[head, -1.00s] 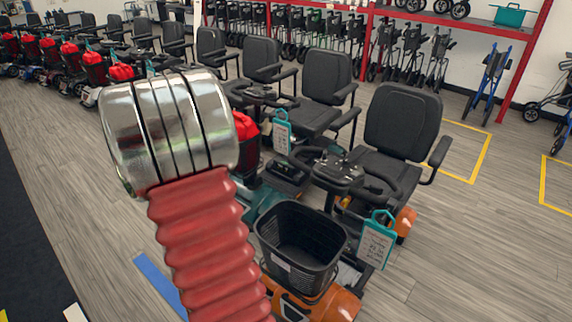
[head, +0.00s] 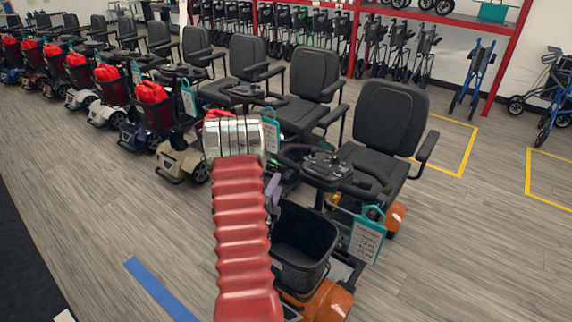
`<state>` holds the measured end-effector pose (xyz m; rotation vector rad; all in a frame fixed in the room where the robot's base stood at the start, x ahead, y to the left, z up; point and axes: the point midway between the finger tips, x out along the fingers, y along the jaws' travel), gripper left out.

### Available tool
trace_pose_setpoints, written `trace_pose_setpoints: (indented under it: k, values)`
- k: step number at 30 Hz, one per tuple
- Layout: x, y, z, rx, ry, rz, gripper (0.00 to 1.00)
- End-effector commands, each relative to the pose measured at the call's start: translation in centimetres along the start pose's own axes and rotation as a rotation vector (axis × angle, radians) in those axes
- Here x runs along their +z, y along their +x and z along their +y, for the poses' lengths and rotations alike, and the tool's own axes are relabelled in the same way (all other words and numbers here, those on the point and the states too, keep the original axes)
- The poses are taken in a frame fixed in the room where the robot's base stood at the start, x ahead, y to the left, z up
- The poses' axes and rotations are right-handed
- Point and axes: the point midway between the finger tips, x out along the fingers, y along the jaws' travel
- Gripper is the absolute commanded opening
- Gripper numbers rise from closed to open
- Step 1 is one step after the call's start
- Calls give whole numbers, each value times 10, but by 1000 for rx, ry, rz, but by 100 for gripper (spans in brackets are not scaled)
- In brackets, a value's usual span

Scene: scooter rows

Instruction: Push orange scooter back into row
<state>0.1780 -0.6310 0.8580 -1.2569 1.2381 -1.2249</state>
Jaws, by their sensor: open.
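The orange scooter (head: 328,302) stands at the near right end of the row, with orange body panels low at its front and rear. It has a black seat (head: 390,122), dark handlebars (head: 328,168), a black front basket (head: 302,245) and a teal-framed price tag (head: 367,238). My arm's red bellows and metal collar cover the left side of the basket and part of the neighbouring scooter. My gripper's fingers are hidden beyond the collar, so contact with the scooter cannot be told.
Several other scooters (head: 182,158) stand in a row to the left, many with red bags. A blue floor stripe (head: 155,285) lies at lower left on clear wood floor. A red-framed rack (head: 508,60) with walkers is behind. Yellow floor outlines (head: 462,150) mark the right.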

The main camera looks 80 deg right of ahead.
Motion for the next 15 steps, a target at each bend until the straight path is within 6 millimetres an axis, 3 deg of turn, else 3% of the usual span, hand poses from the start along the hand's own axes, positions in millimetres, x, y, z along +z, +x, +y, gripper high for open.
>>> trace_pose_setpoints:
  k: [10, 15]
  values:
    - [0, 1, 0, 0, 0, -1, 42]
    - [1, 12, 0, -1, 0, -1, 42]
